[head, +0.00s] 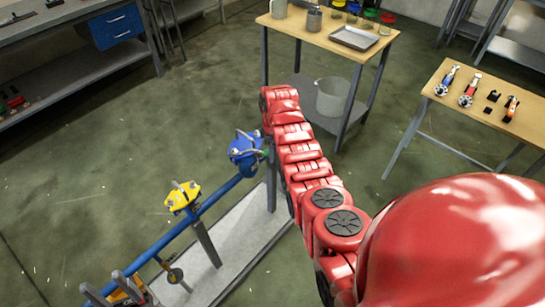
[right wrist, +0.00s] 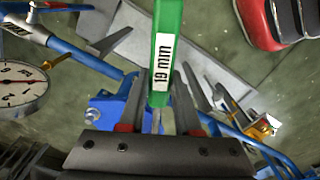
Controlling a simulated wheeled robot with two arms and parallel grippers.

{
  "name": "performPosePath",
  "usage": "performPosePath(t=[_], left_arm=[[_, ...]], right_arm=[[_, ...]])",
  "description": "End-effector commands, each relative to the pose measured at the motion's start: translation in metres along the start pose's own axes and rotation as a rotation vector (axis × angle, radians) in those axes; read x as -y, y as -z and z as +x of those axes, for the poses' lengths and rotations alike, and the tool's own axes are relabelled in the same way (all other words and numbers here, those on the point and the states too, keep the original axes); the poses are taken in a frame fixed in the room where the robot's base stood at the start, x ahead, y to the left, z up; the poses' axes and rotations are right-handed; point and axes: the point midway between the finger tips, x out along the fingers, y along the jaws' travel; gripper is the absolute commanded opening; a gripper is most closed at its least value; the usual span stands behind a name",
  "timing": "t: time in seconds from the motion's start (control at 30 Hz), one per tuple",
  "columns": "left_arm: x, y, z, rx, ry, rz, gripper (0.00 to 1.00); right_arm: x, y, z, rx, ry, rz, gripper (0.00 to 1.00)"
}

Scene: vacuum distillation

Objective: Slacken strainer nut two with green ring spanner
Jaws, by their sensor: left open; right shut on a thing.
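My right gripper (right wrist: 158,128) is shut on the green ring spanner (right wrist: 165,25). The spanner's bar, with a white label that seems to read 19 mm, runs up out of the right wrist view; its ring end is not seen. Below the fingers is a blue body with a silver hex nut (right wrist: 92,116); I cannot tell whether this is nut two. In the head view a blue strainer-like fitting (head: 245,148) and a yellow one (head: 182,196) sit along a blue pipe. My right gripper is hidden there behind the red arm. My left gripper is not seen.
The blue pipe (head: 213,205) stands over a grey base plate (head: 240,248). A round dial gauge (right wrist: 18,84) is at the left of the right wrist view. A wooden table (head: 300,28) with a tray and a side table (head: 455,107) with tools stand behind. Open floor lies between.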

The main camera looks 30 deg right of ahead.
Motion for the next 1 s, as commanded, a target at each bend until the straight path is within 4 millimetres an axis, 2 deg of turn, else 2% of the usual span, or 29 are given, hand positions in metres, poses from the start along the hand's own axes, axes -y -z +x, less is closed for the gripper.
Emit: performPosePath(t=[0.17,0.73,1.0], left_arm=[[0.0,0.0,-0.001,0.0,0.0,0.0,0.5],[-0.003,-0.012,-0.069,0.0,0.0,0.0,0.5],[-0.004,-0.013,-0.075,0.0,0.0,0.0,0.5]], right_arm=[[-0.001,0.001,0.0,-0.001,-0.001,-0.002,0.0],[-0.025,0.004,0.004,-0.004,-0.006,-0.153,0.0],[-0.028,0.003,-0.002,-0.001,-0.004,-0.18,0.0]])
